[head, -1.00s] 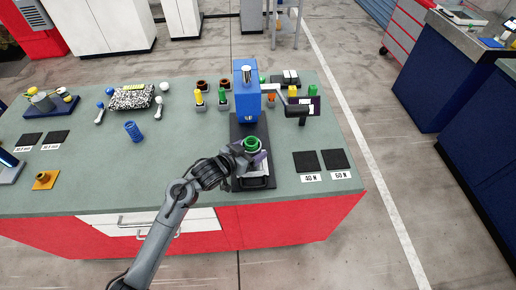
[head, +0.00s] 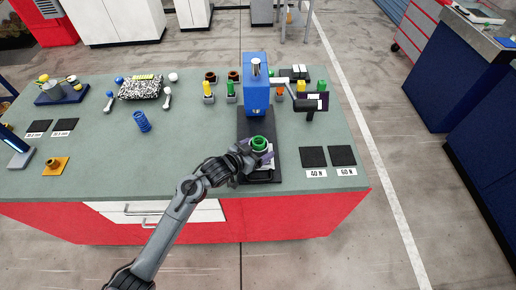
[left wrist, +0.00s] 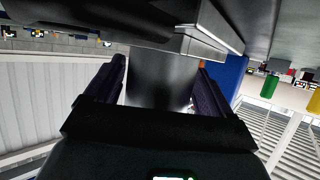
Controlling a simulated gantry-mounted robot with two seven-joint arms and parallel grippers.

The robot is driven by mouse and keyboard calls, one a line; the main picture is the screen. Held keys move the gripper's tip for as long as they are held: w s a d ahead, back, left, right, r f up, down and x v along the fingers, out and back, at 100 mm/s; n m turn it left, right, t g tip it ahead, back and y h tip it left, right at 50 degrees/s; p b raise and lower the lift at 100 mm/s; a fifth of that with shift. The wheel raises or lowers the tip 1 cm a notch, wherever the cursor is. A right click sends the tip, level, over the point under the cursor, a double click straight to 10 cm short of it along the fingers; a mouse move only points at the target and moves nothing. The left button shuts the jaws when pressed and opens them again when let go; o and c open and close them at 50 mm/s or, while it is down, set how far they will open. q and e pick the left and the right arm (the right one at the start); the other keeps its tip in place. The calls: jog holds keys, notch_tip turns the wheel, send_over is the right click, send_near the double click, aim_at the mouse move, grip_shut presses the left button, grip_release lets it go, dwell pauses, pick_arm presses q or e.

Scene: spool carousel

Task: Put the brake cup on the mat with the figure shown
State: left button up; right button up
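The brake cup (head: 259,142) has a green ring-shaped top and sits over the dark base of the blue press (head: 256,84). My left gripper (head: 257,154) is low at the cup, with its fingers on either side of it. In the left wrist view a dark grey cylinder (left wrist: 160,88), likely the cup's body, lies between the purple fingers. Thin light slivers show beside it, so I cannot tell if the fingers press on it. Mats labelled 40 N (head: 314,156) and 60 N (head: 342,155) lie to the right. The press's display is not readable. My right gripper is not in view.
A blue ribbed cylinder (head: 142,121) stands left of the press. Small coloured cylinders line the back. The table's front edge is close to my arm.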

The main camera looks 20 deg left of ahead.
pick_arm(q)
jog(key=shift+o, duration=1.2)
jog(key=shift+f+b, duration=0.1)
jog(key=shift+b, duration=0.4)
jog(key=p+v, duration=0.1)
jog(key=v, duration=0.8)
jog(key=shift+s+a+r+p, duration=0.2)
jog(key=shift+a+r+p, duration=0.05)
jog(key=shift+r+p, duration=0.1)
jog(key=shift+s+a, duration=0.15)
jog(key=shift+s, duration=0.35)
jog(key=s+f+n+g+y, duration=0.1)
jog(key=s+f+g, duration=0.3)
jog(key=s, duration=0.9)
jog(key=s+f+n+g+y, duration=0.1)
jog(key=s+f+g+y, duration=0.2)
jog(key=s, duration=1)
jog(key=shift+s+d+f+g+y, duration=0.25)
jog(key=shift+f+g, duration=0.4)
jog(key=shift+g, duration=0.35)
